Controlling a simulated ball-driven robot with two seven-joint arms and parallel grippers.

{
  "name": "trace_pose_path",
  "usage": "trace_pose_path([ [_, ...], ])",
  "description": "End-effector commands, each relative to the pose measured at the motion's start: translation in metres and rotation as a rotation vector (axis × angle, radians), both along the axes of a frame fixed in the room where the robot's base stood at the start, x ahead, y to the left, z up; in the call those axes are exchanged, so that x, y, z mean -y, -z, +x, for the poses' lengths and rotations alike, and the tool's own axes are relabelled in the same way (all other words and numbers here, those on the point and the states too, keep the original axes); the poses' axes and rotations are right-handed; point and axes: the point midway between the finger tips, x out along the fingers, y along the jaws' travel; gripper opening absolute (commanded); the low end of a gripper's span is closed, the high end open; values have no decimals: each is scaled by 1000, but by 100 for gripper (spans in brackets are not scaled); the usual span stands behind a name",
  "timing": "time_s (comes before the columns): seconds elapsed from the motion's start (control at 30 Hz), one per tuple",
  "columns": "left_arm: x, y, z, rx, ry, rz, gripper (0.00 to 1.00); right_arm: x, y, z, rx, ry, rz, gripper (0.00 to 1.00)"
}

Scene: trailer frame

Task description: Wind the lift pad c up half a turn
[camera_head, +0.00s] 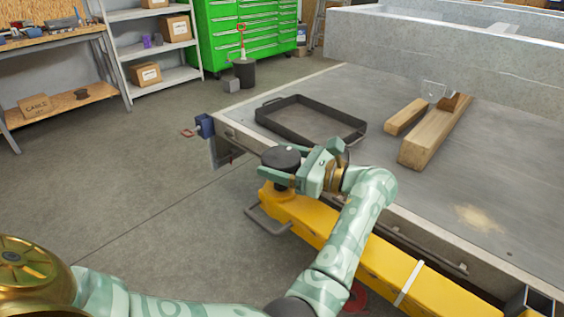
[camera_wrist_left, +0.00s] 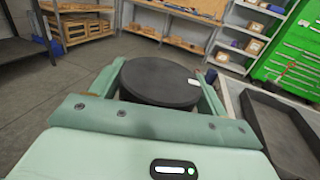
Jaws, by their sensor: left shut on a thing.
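The lift pad (camera_head: 281,157) is a dark round disc on a short post at the far end of a yellow beam (camera_head: 318,218), beside the trailer deck. My left gripper (camera_head: 284,168) is around the pad, its green fingers on either side of it. In the left wrist view the pad (camera_wrist_left: 160,82) fills the space between the two fingers, with a small white mark on its right rim. The gripper is shut on the pad. The pad's letter cannot be read. My right gripper is not in view.
A black open tray (camera_head: 312,118) and wooden blocks (camera_head: 432,135) lie on the grey deck (camera_head: 390,90). A blue clamp (camera_head: 205,126) sits at the deck's corner. A grey handle (camera_head: 266,222) sticks out from the yellow beam. The floor to the left is clear.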

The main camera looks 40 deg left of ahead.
Motion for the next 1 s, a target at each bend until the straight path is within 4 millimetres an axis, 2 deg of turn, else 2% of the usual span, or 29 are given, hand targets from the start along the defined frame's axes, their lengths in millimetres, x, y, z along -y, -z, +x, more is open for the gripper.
trace_pose_path([
  [0.2, 0, 3, 0, 2, -1, -8, 53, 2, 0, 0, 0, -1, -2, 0],
  [0.23, 0, 3, 0, 3, -1, -8, 81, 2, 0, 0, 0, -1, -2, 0],
  [0.3, 0, 3, 0, 3, 0, -7, 98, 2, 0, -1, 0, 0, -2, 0],
  [0.67, 6, 1, 1, 1, 2, -5, 98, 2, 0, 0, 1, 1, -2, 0],
  [0.77, 20, 1, 5, 0, 4, -4, 98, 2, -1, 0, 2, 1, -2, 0],
  [1.0, 77, -1, 19, 3, 5, 0, 98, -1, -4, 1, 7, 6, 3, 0],
])
